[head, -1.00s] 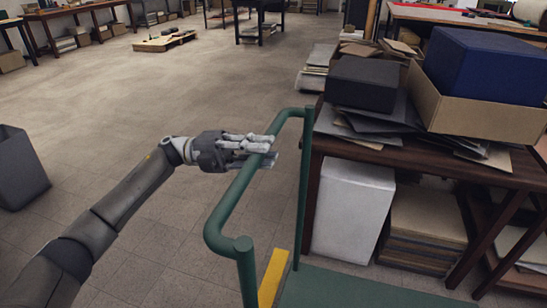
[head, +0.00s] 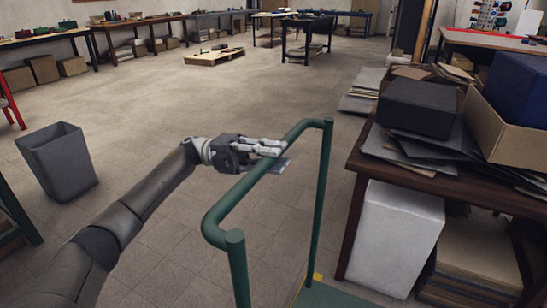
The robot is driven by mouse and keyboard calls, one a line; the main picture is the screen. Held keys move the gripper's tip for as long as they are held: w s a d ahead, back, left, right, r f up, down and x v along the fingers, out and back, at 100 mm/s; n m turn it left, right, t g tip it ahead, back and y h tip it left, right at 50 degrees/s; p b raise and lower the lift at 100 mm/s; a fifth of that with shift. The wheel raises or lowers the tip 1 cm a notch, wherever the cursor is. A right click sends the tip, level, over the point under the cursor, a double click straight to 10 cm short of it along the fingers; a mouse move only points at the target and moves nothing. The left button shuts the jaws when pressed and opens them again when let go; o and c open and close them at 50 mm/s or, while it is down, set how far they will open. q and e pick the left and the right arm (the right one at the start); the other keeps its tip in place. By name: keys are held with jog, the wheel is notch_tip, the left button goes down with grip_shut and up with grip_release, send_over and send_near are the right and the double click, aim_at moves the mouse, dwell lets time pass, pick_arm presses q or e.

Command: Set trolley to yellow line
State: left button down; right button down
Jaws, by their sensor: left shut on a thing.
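The trolley is a green platform (head: 335,297) with a green tubular push handle (head: 232,204) standing upright in front of me. My left gripper (head: 275,152) is shut on the upper rail of this handle, near its far end. The rest of the line is out of view or hidden by the trolley. My right gripper is not in view.
A dark wooden table (head: 360,150) with boxes and grey sheets stands close on the right, with a white box (head: 395,238) under it. A grey bin (head: 56,160) stands at left. A low pallet (head: 214,57) lies far back. The middle floor is clear.

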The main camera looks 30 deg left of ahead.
pick_arm(q)
jog(key=c, duration=1.3)
grip_release()
jog(key=shift+o, duration=0.2)
jog(key=a+f, duration=0.2)
jog(key=a, duration=0.9)
jog(key=shift+a+f, duration=0.2)
jog(key=shift+a, duration=0.2)
